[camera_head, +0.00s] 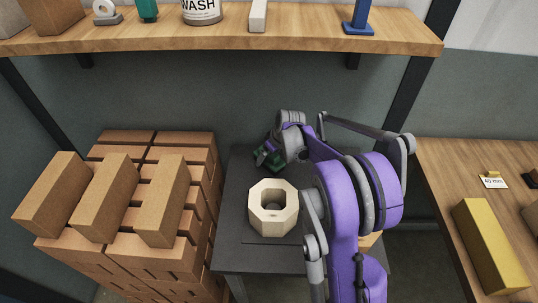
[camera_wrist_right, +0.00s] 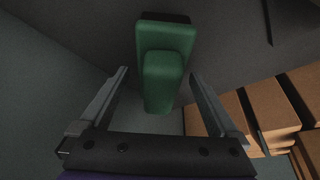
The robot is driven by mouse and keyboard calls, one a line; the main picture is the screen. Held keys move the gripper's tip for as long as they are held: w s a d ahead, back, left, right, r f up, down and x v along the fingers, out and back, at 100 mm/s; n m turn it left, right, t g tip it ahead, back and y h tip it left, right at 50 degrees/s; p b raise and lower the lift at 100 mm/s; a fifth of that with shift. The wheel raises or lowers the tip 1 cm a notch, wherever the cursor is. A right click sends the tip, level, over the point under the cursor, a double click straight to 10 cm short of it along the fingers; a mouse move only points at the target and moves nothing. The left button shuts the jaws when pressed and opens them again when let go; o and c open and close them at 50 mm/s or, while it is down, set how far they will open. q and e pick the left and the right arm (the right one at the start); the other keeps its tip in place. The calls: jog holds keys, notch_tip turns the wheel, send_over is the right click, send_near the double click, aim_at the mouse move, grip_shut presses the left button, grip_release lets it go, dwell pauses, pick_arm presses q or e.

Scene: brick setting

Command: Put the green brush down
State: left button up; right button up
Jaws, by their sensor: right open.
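The green brush (camera_wrist_right: 163,80) shows in the right wrist view, with a long narrower part in front of a wider green block. My right gripper (camera_wrist_right: 158,76) is open, with one finger on each side of the brush and a visible gap to both. In the head view, my right gripper (camera_head: 268,156) is at the back of the dark grey table (camera_head: 232,185), with some green showing at its fingers. My wrist partly hides the brush there, so I cannot tell exactly how it rests. My left gripper is not in view.
A cream octagonal ring block (camera_head: 272,210) stands on the dark table in front of my right gripper. Stacked brown bricks (camera_head: 140,210) are at left. A wooden shelf (camera_head: 225,40) with several items hangs above. A wooden bench (camera_head: 450,170) with a yellow bar (camera_head: 490,245) is at right.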

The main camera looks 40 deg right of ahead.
jog(key=shift+r, duration=0.3)
jog(key=p+v, duration=0.1)
jog(key=v, duration=1)
jog(key=shift+s+r+p, duration=0.2)
jog(key=shift+r+p, duration=0.1)
jog(key=shift+r, duration=0.05)
